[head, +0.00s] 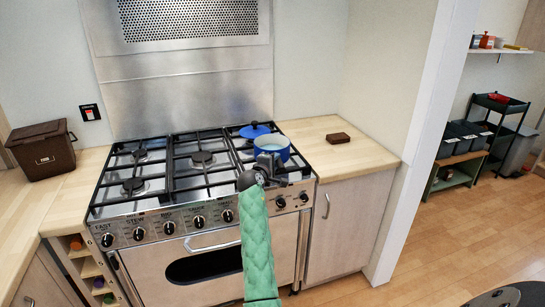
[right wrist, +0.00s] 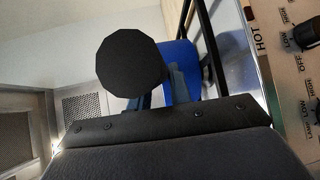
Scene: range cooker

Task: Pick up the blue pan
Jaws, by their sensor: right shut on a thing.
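The blue pan (head: 268,153) sits at the right end of the range cooker, over the right burner grate. Its inside is pale, and a blue lid (head: 254,131) shows just behind it. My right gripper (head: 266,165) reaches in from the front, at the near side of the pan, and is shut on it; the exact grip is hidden. In the right wrist view, a black round knob-like end (right wrist: 131,67) stands in front of the jaws, and the blue pan (right wrist: 181,68) shows behind it. My left gripper is in neither view.
The range cooker (head: 181,215) has black grates and a row of front knobs. A small brown block (head: 338,138) lies on the wooden counter (head: 370,155) to the right. A brown bin (head: 42,151) stands on the left counter. The right counter is mostly clear.

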